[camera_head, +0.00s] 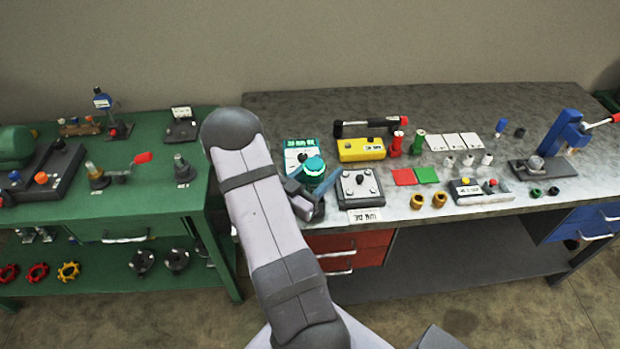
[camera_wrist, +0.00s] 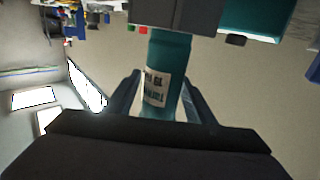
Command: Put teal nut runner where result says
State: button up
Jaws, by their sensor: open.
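The teal nut runner (camera_head: 314,167) stands near the left front of the grey bench in the head view, partly hidden by my arm. In the wrist view its teal body (camera_wrist: 168,62) with a white label lies between my two fingers. My gripper (camera_head: 316,184) is open around it, with a gap visible in the wrist view (camera_wrist: 160,92) on at least one side. The lettering on the label is too blurred to read surely. A red square (camera_head: 403,177) and a green square (camera_head: 427,175) lie flat on the bench to the right.
A grey screw plate (camera_head: 359,188) stands close on the right of my gripper. A yellow box (camera_head: 361,149), red and green cylinders, white cards (camera_head: 455,142) and a blue press (camera_head: 566,133) stand on the grey bench (camera_head: 500,105). A green bench (camera_head: 150,205) is on the left.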

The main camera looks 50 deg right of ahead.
aim_at(309, 179)
jog(key=shift+r+p, duration=0.6)
jog(key=shift+r, duration=0.15)
jog(key=a+b, duration=0.1)
jog(key=a, duration=0.2)
jog(key=a+b, duration=0.1)
jog(key=a, duration=0.3)
jog(key=a+b, duration=0.1)
jog(key=a, duration=0.2)
jog(key=shift+a+f+b, duration=0.25)
jog(key=shift+b, duration=0.05)
jog(key=shift+a, duration=0.75)
